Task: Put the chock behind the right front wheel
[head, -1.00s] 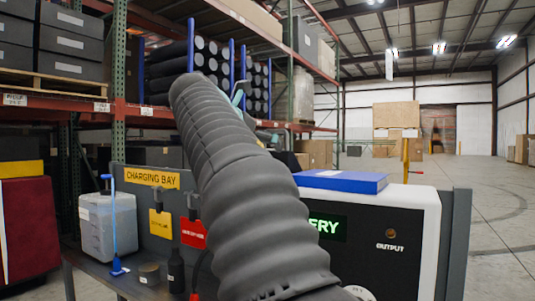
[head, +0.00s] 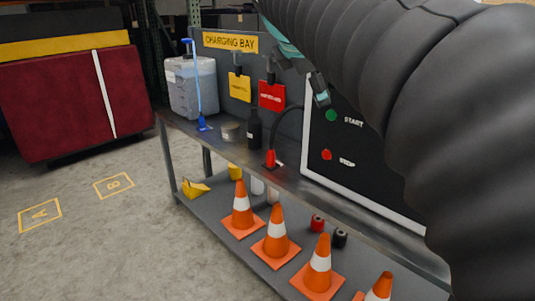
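A yellow wedge (head: 195,189), which looks like the chock, lies at the left end of the bench's lower shelf (head: 222,207). A second yellow piece (head: 234,172) shows just behind it, partly hidden. My gripper (head: 319,92) shows only in part below my dark ribbed arm, in front of the bench's upper level. It is well above and to the right of the yellow wedge, and nothing is seen in it. Its finger opening is not clear. No wheel can be made out in the head view.
Several orange cones (head: 276,238) line the lower shelf's front edge. The bench top holds a jug (head: 190,88), a black bottle (head: 254,130) and a dark START/STOP panel (head: 350,155). A maroon block (head: 70,105) stands at left. Floor squares A (head: 40,214) and B (head: 114,185) are clear.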

